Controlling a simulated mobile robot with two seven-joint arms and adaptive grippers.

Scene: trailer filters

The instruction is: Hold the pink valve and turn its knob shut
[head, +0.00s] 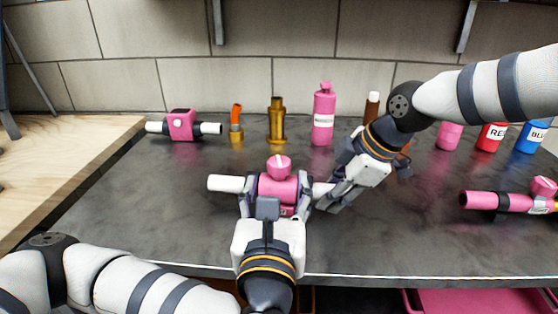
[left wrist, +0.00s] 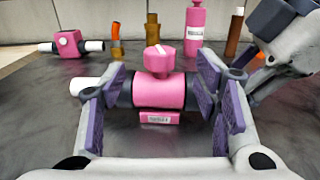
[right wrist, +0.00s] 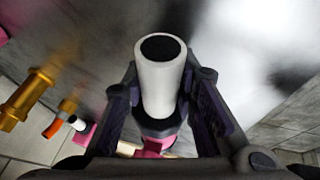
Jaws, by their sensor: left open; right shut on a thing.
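The pink valve (head: 280,189) lies level above or on the dark counter, with white pipe stubs left and right. Its pink knob (head: 279,166) is on top and bears a white line; it also shows in the left wrist view (left wrist: 160,60). My left gripper (head: 275,196) is open, its fingers on either side of the pink body. In the left wrist view gaps show beside the body. My right gripper (head: 324,194) is shut on the valve's right white stub, which stands between its fingers in the right wrist view (right wrist: 158,92). The contact under the valve is hidden.
Another pink block with white stubs (head: 181,125), an orange-and-brass part (head: 236,124), a brass fitting (head: 277,121) and a pink bottle (head: 323,116) stand behind. A pink tubular assembly (head: 512,202) lies at right. Counter left of the valve is clear.

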